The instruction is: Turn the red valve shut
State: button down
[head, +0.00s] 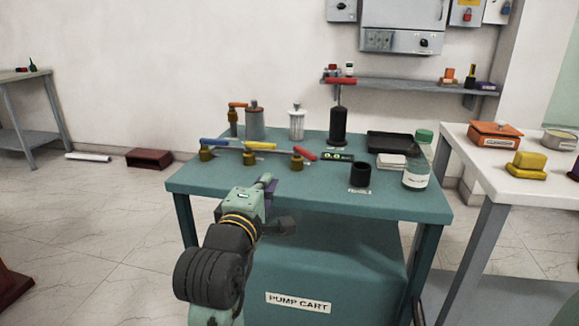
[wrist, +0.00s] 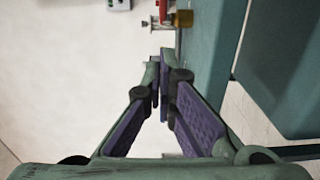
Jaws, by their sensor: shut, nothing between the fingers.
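The red valve (head: 297,162) stands on the teal cart top, a brass body with a red lever (head: 306,154) that points right.
A blue-handled valve (head: 205,154) and a yellow-handled valve (head: 250,157) stand left of the red one.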

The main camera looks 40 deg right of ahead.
jog(key=p, duration=0.1)
send_near(299, 149)
jog(key=w, duration=0.3)
jog(key=shift+w+a, duration=0.1)
jog(key=shift+w, duration=0.25)
jog(key=shift+s+d, duration=0.15)
jog(key=shift+d, duration=1.75)
jog(key=shift+s+p, duration=0.1)
jog(key=shift+p, duration=0.2)
jog(key=shift+s+d+n+t+y, duration=0.15)
jog(key=shift+n+t+y, duration=0.15)
jog(key=shift+n, duration=0.1)
